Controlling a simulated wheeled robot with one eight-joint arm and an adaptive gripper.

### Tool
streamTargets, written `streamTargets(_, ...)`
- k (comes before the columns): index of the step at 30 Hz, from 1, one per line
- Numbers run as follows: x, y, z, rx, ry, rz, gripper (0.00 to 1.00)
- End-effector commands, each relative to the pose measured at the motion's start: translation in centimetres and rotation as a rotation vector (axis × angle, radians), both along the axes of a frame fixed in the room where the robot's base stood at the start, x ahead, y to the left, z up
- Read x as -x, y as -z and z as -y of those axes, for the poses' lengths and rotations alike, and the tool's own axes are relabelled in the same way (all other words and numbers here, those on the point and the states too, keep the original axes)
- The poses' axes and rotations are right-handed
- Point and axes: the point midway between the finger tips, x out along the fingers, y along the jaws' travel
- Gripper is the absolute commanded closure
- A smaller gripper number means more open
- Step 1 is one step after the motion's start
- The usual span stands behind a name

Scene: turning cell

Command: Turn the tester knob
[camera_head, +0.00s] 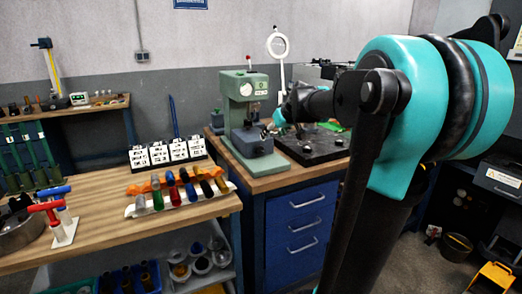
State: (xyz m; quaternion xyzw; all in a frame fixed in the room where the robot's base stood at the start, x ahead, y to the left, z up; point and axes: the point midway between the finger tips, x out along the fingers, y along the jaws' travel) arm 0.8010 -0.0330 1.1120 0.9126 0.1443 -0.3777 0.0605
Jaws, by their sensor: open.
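A green bench tester (238,92) with a round dial on its upper front stands on the wooden top of the blue drawer cabinet. A dark grey block sits low at its front. My teal and black arm reaches in from the right. My gripper (270,129) is small in this view, just right of the tester's lower front, with its jaws open. I cannot tell whether it touches the tester. The knob is too small or too hidden by the gripper to make out clearly.
A black plate (318,151) with small parts lies right of the tester, under my arm. A white ring lamp (278,45) stands behind. On the left, a wooden bench (110,235) holds coloured handles, white cards and a red T-handle. The cabinet (290,220) stands below.

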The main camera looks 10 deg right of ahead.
Motion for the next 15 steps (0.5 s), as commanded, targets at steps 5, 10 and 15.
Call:
streamTargets(5, -2.3, 2.4, -0.8, 0.001, -0.002, -0.001, 0.43)
streamTargets(10, -4.4, 4.6, -1.4, -0.001, -0.001, 0.0, 0.43)
streamTargets(15, -6.4, 6.7, -2.1, -0.001, -0.001, 0.0, 0.43)
